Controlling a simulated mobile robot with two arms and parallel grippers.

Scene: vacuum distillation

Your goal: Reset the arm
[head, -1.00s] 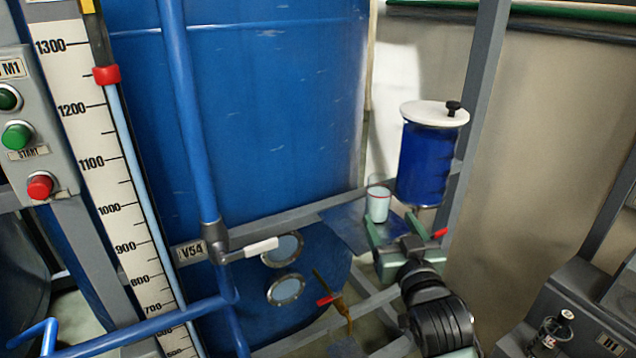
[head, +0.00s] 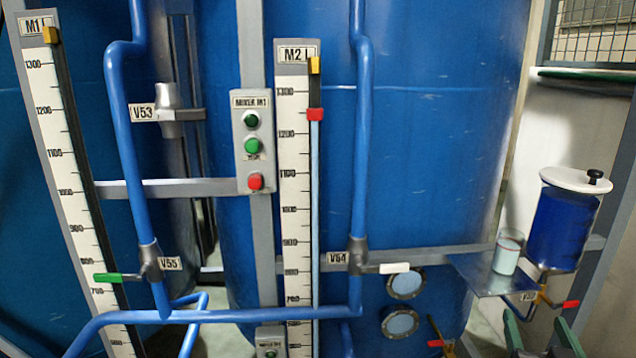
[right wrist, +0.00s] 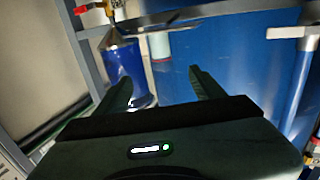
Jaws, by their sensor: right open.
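My right gripper (head: 540,328) is at the lower right edge of the head view, with only its green fingers and part of its body in the picture. It is open and empty, below and to the right of a white cup (head: 507,254) on a small metal shelf (head: 475,270). In the right wrist view my right gripper (right wrist: 162,84) shows two spread fingers with nothing held between them. The cup (right wrist: 160,45) and a blue container (right wrist: 124,72) appear beyond the fingers. My left gripper is not in view.
The blue container with a white lid (head: 568,225) stands right of the cup, above a red-handled valve (head: 571,304). Blue pipes (head: 357,150), valve V54's white handle (head: 394,268) and a button panel (head: 252,140) stand before large blue tanks (head: 440,130).

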